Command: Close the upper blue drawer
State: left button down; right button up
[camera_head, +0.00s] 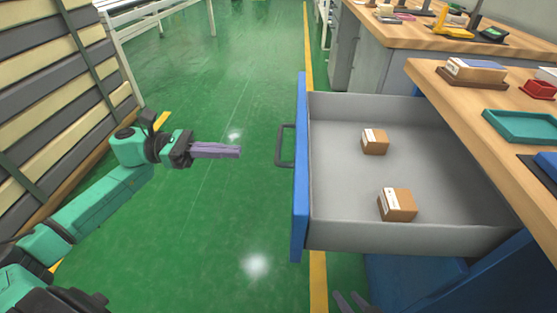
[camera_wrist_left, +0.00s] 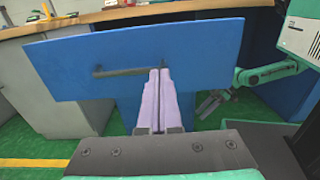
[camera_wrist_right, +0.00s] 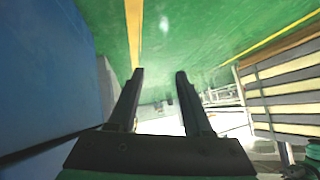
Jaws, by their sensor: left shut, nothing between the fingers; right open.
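The upper blue drawer (camera_head: 299,190) is pulled open, with its grey inside showing and two small cardboard boxes, a farther one (camera_head: 375,141) and a nearer one (camera_head: 397,203), in it. Its dark bar handle (camera_head: 284,146) is on the blue front. In the left wrist view the drawer front (camera_wrist_left: 200,55) faces me. My left gripper (camera_head: 240,152) is shut and empty, left of the handle and apart from it in the head view. My right gripper (camera_wrist_right: 159,72) is open and empty; its fingertips (camera_head: 352,301) show below the drawer at the bottom of the head view.
A wooden worktop (camera_head: 455,105) above the drawer holds a teal tray (camera_head: 522,126) and a red bin (camera_head: 539,89). Another bench (camera_head: 440,35) stands behind. Stacked slatted panels (camera_head: 50,90) stand at the left. Green floor (camera_head: 225,220) left of the drawer is clear.

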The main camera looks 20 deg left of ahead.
aim_at(279, 161)
pick_arm(q)
jog(key=x, duration=1)
jog(key=shift+w+d+b, duration=0.15)
jog(key=shift+d+b, duration=0.1)
jog(key=shift+b, duration=0.05)
pick_arm(e)
jog(key=shift+a+f+t+y, duration=0.3)
jog(key=shift+a+t, duration=0.2)
jog(key=shift+a, duration=0.1)
